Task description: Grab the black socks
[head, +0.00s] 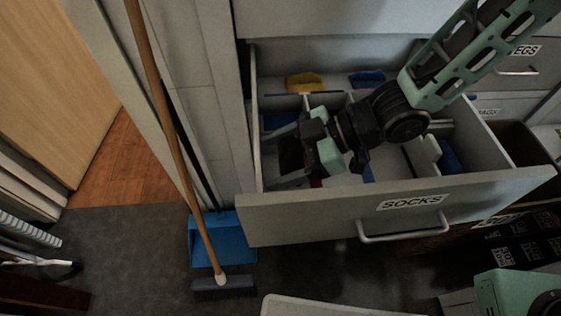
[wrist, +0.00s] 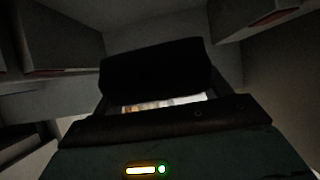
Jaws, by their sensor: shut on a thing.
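The black socks (wrist: 155,78) show in the wrist view as a dark, rounded bundle between my fingertips. In the head view a dark shape (head: 290,156) at the drawer's left side, beside my gripper, seems to be the same socks. My gripper (head: 289,170) reaches down into the left part of the open drawer and is shut on the socks. The drawer (head: 320,216) carries a SOCKS label on its front and is pulled out. My arm and gripper hide part of the compartments.
Dividers split the drawer into compartments. A yellow bundle (head: 305,82) and a blue bundle (head: 367,79) lie at the back. A broom (head: 180,130) leans left of the drawer, with a blue dustpan (head: 222,240) behind it. Dark boxes (head: 510,245) stand at the lower right.

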